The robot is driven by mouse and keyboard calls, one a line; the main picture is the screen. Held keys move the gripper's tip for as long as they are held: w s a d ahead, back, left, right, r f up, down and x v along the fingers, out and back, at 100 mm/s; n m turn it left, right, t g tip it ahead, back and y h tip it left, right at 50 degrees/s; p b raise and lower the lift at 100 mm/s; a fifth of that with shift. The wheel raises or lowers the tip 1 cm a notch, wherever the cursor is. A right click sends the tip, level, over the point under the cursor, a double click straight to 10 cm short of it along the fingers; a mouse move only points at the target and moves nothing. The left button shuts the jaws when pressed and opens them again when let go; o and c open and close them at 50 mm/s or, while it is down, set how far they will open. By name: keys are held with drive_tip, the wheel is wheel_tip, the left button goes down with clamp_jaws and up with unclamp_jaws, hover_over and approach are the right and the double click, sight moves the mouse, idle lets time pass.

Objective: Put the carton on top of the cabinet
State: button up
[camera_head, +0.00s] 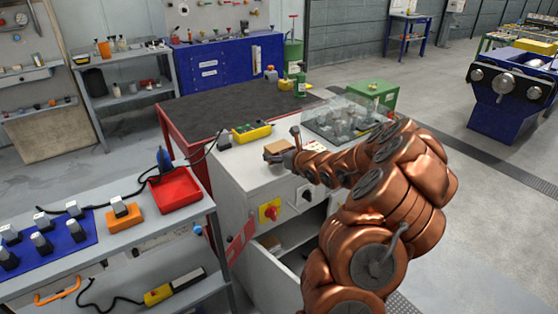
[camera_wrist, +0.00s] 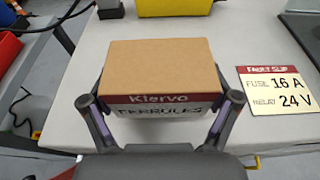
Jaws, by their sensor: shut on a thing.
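The carton (camera_wrist: 157,70) is a brown box with a red and white label reading "Klervo FERRULES". My gripper (camera_wrist: 160,112) is shut on it, one finger on each side of the carton in the wrist view. In the head view the carton (camera_head: 277,149) shows small at the tip of my gripper (camera_head: 291,152), over the top of the white cabinet (camera_head: 240,176). The cabinet top also shows in the wrist view (camera_wrist: 258,118) under and around the carton. I cannot tell whether the carton touches the surface.
A "Fault slip" card (camera_wrist: 278,90) lies right of the carton. A yellow device (camera_head: 252,132) and a clear-covered unit (camera_head: 345,120) are on the cabinet top. A red tray (camera_head: 176,190) is on the bench at left. The cabinet front has a red-and-yellow switch (camera_head: 270,211) and an open compartment.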

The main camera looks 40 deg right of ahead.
sight(280, 167)
drive_tip(key=shift+d+f+p, duration=0.1)
drive_tip(key=shift+f+p, duration=0.3)
drive_tip(key=shift+f, duration=1.25)
drive_tip(key=shift+s+f, duration=0.1)
drive_tip(key=shift+f, duration=0.05)
drive_tip(key=o, duration=1)
drive_tip(key=shift+o, duration=0.2)
drive_tip(key=shift+r, duration=0.2)
drive_tip(key=b+v, duration=0.2)
drive_tip(key=v, duration=1)
